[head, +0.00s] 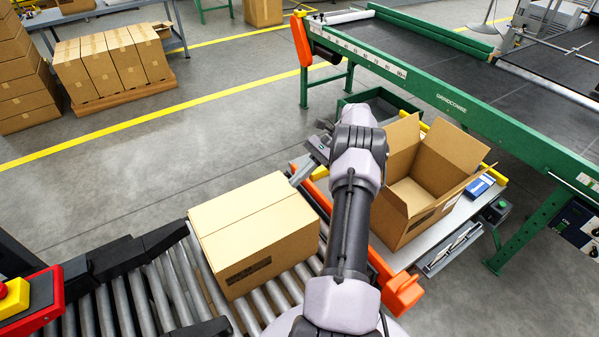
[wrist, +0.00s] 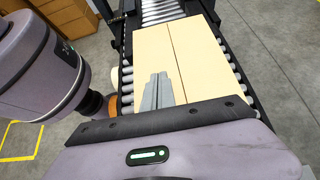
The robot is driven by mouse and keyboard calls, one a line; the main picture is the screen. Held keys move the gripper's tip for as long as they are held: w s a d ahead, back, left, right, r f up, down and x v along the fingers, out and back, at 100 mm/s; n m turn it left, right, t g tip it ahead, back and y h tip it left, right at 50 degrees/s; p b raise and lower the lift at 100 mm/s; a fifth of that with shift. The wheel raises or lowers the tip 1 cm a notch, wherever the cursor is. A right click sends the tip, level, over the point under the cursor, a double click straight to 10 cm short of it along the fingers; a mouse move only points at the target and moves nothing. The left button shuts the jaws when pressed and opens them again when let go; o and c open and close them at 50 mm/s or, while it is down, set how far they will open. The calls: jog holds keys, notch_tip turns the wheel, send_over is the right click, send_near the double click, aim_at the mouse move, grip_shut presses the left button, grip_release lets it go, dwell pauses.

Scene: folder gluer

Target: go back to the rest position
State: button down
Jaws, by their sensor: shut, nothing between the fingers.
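My gripper (head: 299,176) is at the end of my arm, near the upper right corner of a closed cardboard box (head: 250,235) in the head view. In the wrist view my gripper (wrist: 158,77) has its grey fingers together with nothing between them. The closed box (wrist: 190,55) shows behind and below the fingers in that view. I cannot tell the exact height of the fingers above it. My arm hides part of the scene in the middle of the head view.
The closed box sits on a roller conveyor (head: 170,290). An open, empty-looking box (head: 425,185) stands on a side table (head: 445,240) right of my arm. A green-framed machine (head: 460,108) is behind. A red and yellow stop button (head: 14,298) is at lower left.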

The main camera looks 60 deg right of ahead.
jog(key=shift+s+d+r, duration=0.15)
jog(key=shift+d+r, duration=0.15)
jog(key=shift+d, duration=0.1)
jog(key=w+a+r+n+g+h+b, duration=0.15)
jog(key=w+a+r+n, duration=0.25)
jog(key=a+r, duration=0.55)
jog(key=w+a+r+n+g+h, duration=0.2)
jog(key=w+a+r+n+h, duration=0.15)
jog(key=a+r, duration=0.6)
jog(key=s+a+r+n+t+h+b, duration=0.1)
jog(key=s+a+n, duration=0.15)
jog(key=a, duration=0.45)
jog(key=s+a+r+n+h, duration=0.1)
jog(key=s+a+r+n, duration=0.15)
jog(key=a, duration=0.55)
jog(key=s+a+f+n+t, duration=0.2)
jog(key=s+a, duration=0.3)
jog(key=s, duration=0.1)
jog(key=s+a+f+n+t+h+b, duration=0.1)
jog(key=s+a+f+n+t, duration=0.1)
jog(key=s+a, duration=0.3)
jog(key=shift+s+a+n, duration=0.25)
jog(key=shift+s+n, duration=0.5)
